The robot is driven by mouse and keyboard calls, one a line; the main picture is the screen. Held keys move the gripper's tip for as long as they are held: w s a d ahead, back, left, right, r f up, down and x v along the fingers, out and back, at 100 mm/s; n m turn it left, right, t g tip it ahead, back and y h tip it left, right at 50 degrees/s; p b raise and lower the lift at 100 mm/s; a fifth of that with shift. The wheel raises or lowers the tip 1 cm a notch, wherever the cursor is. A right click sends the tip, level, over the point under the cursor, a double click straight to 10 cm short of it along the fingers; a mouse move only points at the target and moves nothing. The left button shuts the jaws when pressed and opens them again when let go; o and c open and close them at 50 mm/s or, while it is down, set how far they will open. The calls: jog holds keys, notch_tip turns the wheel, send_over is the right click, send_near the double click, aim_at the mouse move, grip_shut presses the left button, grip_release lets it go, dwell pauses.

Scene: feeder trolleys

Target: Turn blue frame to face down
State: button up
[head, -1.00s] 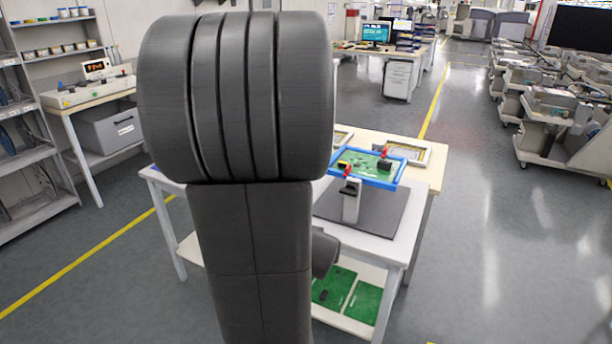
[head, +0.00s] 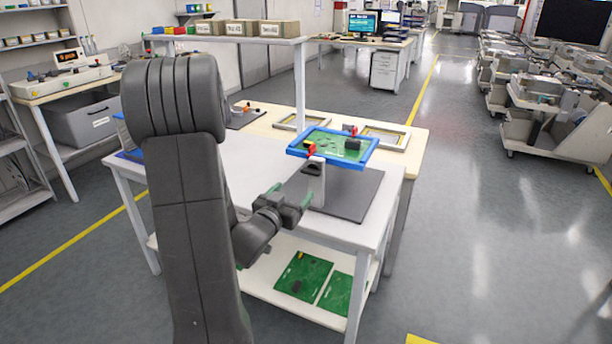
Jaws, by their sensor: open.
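The blue frame (head: 337,162) is held roughly level on a grey post stand (head: 316,187) above the table. A green circuit board (head: 330,141) with dark and yellow parts lies in it, its component side facing up. Red clamps (head: 311,151) sit at the near and far sides of the frame. My gripper (head: 290,197) is open and empty, in front of the stand and below the frame, to its lower left. It appears apart from the frame.
A dark mat (head: 352,200) lies under the stand on the white table (head: 228,160). Grey-yellow frames (head: 384,138) lie on the wooden table behind. Green boards (head: 303,276) lie on the lower shelf (head: 262,283). A raised shelf (head: 225,40) holds boxes.

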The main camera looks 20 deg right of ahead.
aim_at(309, 174)
jog(key=p+x, duration=0.1)
jog(key=x, duration=0.9)
jog(key=shift+w+d, duration=0.25)
jog(key=shift+w, duration=0.05)
jog(key=c, duration=1.4)
